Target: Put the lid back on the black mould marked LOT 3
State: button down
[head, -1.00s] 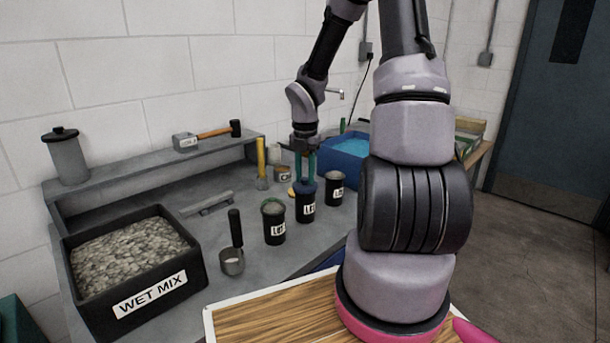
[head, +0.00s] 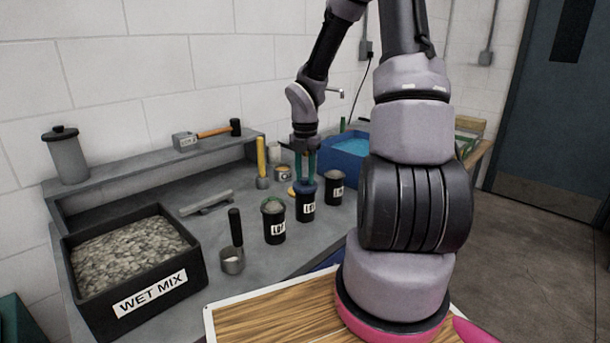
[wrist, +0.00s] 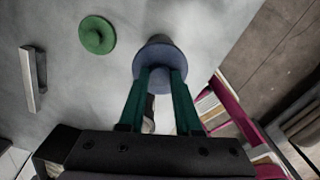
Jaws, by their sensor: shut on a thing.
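Several black moulds with white labels stand in a row on the grey bench. The label numbers are too small to read. The middle mould (head: 306,206) is under my gripper (head: 305,177). My gripper's green fingers are shut on a blue lid (wrist: 150,62), at the middle mould's top; I cannot tell whether it is fully seated. The right mould (head: 335,188) shows a grey top without a coloured lid. A yellow disc (head: 293,191) lies partly hidden behind the middle mould.
A black bin marked WET MIX (head: 150,292) stands at the left. A scoop (head: 232,262) stands close to the left mould. A metal bar (head: 207,203), a yellow-handled tool (head: 262,165) and a blue tub (head: 343,156) are behind. Bare bench lies between bar and moulds.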

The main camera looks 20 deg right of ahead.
jog(key=shift+c, duration=0.2)
grip_release()
dwell(0.3)
jog(key=shift+r, duration=3.5)
grip_shut()
